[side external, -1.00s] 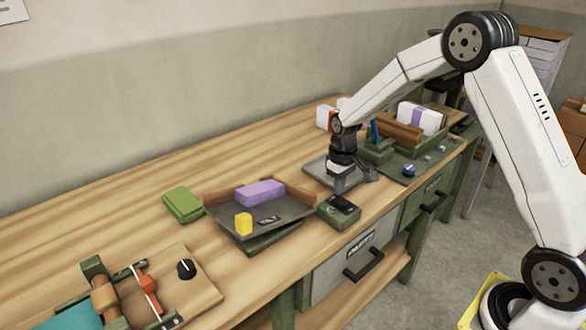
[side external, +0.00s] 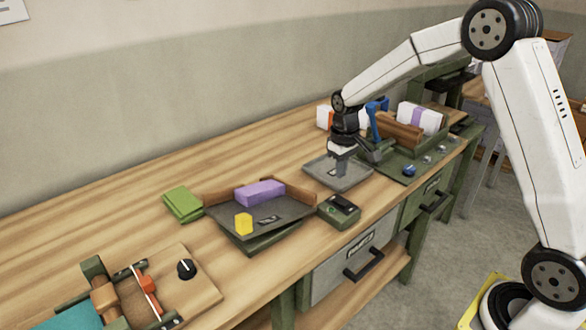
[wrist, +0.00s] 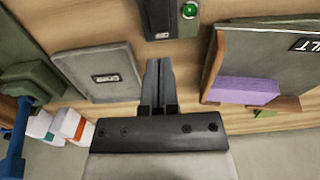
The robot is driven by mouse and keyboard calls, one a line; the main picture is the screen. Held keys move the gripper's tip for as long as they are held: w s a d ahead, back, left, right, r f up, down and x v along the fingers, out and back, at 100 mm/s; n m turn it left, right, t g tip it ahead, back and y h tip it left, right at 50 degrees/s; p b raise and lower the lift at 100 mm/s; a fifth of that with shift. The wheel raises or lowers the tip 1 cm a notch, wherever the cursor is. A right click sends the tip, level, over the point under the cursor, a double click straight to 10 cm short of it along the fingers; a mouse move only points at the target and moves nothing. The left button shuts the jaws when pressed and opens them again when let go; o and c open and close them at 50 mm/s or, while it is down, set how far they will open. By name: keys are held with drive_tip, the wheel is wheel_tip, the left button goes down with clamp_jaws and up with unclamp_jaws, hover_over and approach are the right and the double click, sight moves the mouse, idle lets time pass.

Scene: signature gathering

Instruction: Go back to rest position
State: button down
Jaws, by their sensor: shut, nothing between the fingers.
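My gripper (wrist: 158,82) is shut and empty, its two fingers together in the wrist view. In the side view my gripper (side external: 343,170) hangs above a flat grey plate (side external: 318,174) on the wooden bench. The plate also shows in the wrist view (wrist: 105,88), with a small label on it, left of the fingers. I cannot tell the exact height of the fingers over the bench.
A dark tray (side external: 280,215) holds a purple block (side external: 259,193) and a yellow block (side external: 243,224). A small dark green device (side external: 339,211) sits near the bench's front edge. A green stand (side external: 405,165) with white boxes is at the right. A green pad (side external: 183,204) lies left.

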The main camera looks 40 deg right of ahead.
idle(0.3)
drive_tip(key=s+a+t, duration=0.1)
drive_tip(key=s+a, duration=0.3)
drive_tip(key=s, duration=0.5)
drive_tip(key=s+a+t, duration=0.1)
drive_tip(key=s+a, duration=0.4)
drive_tip(key=s, duration=0.4)
drive_tip(key=shift+s+f+t, duration=0.2)
drive_tip(key=shift+f+t, duration=0.1)
